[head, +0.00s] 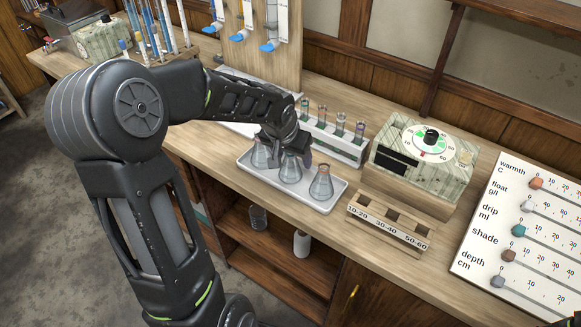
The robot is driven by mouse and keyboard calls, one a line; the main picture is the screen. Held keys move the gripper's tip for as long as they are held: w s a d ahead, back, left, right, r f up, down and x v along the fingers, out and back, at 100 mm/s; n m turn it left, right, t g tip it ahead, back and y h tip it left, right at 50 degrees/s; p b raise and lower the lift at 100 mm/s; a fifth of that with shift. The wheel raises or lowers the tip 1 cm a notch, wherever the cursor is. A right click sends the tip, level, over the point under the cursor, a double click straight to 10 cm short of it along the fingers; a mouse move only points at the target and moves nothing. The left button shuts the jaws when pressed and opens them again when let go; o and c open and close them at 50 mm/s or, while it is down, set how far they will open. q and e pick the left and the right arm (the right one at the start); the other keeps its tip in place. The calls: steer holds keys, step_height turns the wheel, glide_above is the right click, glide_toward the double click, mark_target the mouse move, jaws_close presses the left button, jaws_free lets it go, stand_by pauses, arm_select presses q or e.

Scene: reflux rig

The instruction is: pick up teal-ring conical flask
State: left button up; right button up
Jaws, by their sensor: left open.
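A white tray (333,203) on the bench holds three conical flasks. The right flask (321,183) has an orange-red ring at its neck. The middle flask (290,172) stands under my left gripper, and its neck is hidden. The left flask (260,158) is partly covered by my gripper. I cannot make out a teal ring on any of them. My left gripper (290,158) is open and points down over the tray, around or just beside the middle flask's neck; I cannot tell which.
Behind the tray is a white rack (340,145) with several stoppered tubes. A dial instrument (424,160) stands to the right, with a wooden labelled slot block (388,222) in front of it. A slider board (525,240) is at far right. The bench edge runs close in front of the tray.

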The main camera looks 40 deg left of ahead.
arm_select(q)
jaws_close()
stand_by(0.8)
